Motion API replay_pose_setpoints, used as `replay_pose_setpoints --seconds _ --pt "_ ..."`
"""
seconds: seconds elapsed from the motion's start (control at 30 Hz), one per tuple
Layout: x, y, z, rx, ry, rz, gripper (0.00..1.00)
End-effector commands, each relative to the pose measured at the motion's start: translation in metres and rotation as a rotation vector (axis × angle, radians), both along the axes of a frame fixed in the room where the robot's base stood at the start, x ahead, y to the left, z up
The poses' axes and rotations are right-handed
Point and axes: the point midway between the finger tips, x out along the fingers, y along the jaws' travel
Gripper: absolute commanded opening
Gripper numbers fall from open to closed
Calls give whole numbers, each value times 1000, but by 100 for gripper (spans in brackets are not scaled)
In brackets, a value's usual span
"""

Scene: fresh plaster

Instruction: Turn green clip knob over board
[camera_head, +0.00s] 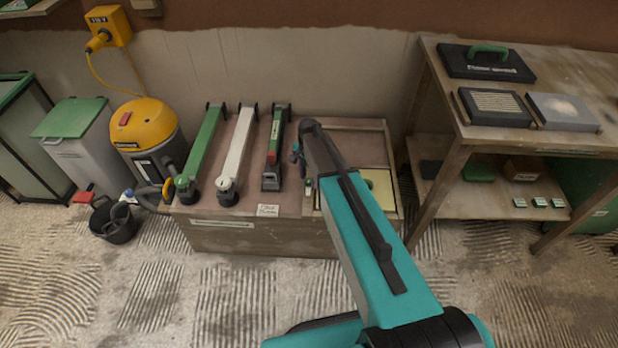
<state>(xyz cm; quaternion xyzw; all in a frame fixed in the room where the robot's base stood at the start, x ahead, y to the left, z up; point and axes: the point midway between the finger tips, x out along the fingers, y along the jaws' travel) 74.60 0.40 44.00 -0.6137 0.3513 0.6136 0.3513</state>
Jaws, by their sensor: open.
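A pale yellow board (382,190) lies in the right part of the wooden bench top, partly covered by my teal arm. My gripper (301,166) is open, pointing down over the bench near that green piece, and is partly hidden by my arm. I cannot tell whether it touches the green piece.
On the bench (250,240), a green long tool (204,143), a white one (236,148) and a dark one (274,150) lie side by side. A yellow vacuum (147,125) stands left. A wooden shelf table (445,110) stands right. The striped floor in front is clear.

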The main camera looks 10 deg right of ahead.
Motion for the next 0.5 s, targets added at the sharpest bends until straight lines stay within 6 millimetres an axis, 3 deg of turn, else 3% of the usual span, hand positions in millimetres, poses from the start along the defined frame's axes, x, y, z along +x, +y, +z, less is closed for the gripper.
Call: replay_pose_setpoints --seconds 0.2,0.43,0.5 --pt "0 0 0 0 0 0 43" --pt "0 0 0 0 0 0 6" --pt "0 0 0 0 0 0 2"
